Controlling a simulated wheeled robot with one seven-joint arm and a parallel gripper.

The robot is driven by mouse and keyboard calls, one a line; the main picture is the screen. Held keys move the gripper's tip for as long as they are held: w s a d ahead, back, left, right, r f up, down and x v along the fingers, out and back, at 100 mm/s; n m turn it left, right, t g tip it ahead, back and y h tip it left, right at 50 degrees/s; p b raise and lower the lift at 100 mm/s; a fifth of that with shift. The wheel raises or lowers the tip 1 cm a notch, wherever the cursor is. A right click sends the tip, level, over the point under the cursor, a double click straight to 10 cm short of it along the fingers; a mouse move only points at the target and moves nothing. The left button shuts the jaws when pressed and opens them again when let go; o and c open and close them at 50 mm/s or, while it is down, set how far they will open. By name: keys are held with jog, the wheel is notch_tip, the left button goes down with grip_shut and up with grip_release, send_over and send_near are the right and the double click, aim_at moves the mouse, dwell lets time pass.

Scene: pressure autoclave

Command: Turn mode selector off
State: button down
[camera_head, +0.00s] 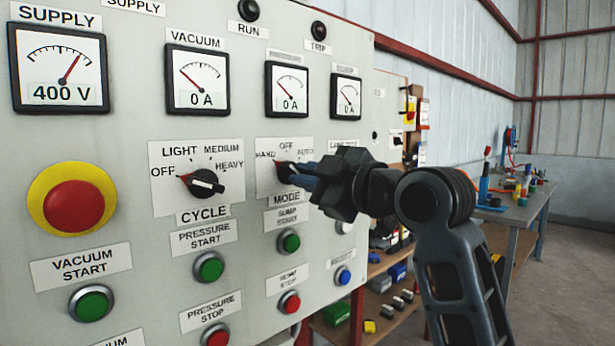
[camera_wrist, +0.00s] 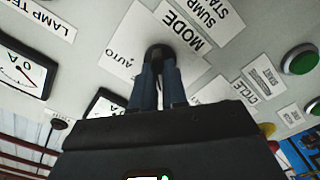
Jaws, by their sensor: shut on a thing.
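The mode selector (camera_head: 284,167) is a black rotary knob on the grey panel, on a white plate marked HAND, OFF and AUTO, with MODE below. Its red pointer tip shows at the left, toward HAND. My gripper (camera_head: 300,174) reaches it from the right and is shut on the knob, covering part of it. In the wrist view my gripper's two fingers (camera_wrist: 158,88) hold the sides of the dark knob (camera_wrist: 159,52). AUTO and MODE are readable there; the knob's pointer is hidden.
The cycle selector (camera_head: 203,184) sits left of it, pointing to OFF. A red emergency button (camera_head: 73,208) is at far left. A green button (camera_head: 289,242) and a red button (camera_head: 290,303) sit below the mode plate. Gauges (camera_head: 287,89) are above. A workbench (camera_head: 520,208) stands at right.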

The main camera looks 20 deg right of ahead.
jog(key=shift+m+p, duration=2.95)
jog(key=shift+m, duration=1.95)
jog(key=c, duration=1.2)
grip_release()
jog(key=shift+o, duration=0.2)
jog(key=b+v, duration=0.1)
jog(key=v, duration=0.6)
jog(key=shift+s+b, duration=0.3)
jog(key=shift+s, duration=0.05)
jog(key=shift+d, duration=0.1)
